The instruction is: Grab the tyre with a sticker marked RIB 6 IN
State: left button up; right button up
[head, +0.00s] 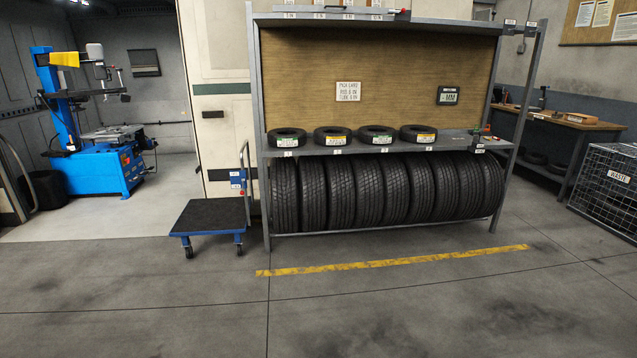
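Several small black tyres lie flat in a row on the rack's middle shelf (350,149). From left to right they are the first tyre (287,132), the second tyre (333,130), the third tyre (376,130) and the last tyre (418,129). Each has a small sticker on its front side, in white with green or yellow. The sticker print is too small to read, so I cannot tell which says RIB 6 IN. A row of large tyres (369,190) stands upright below, with no readable stickers. Neither of my grippers is in view.
A flat trolley (207,215) stands left of the rack. A yellow floor line (390,262) runs in front. A blue tyre machine (105,170) is far left. A workbench (560,118) and a wire waste cage (607,190) are at right. The near floor is clear.

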aim_at(370, 134)
jog(key=i, duration=2.45)
jog(key=z, duration=1.9)
jog(key=i, duration=0.65)
jog(key=u, duration=1.55)
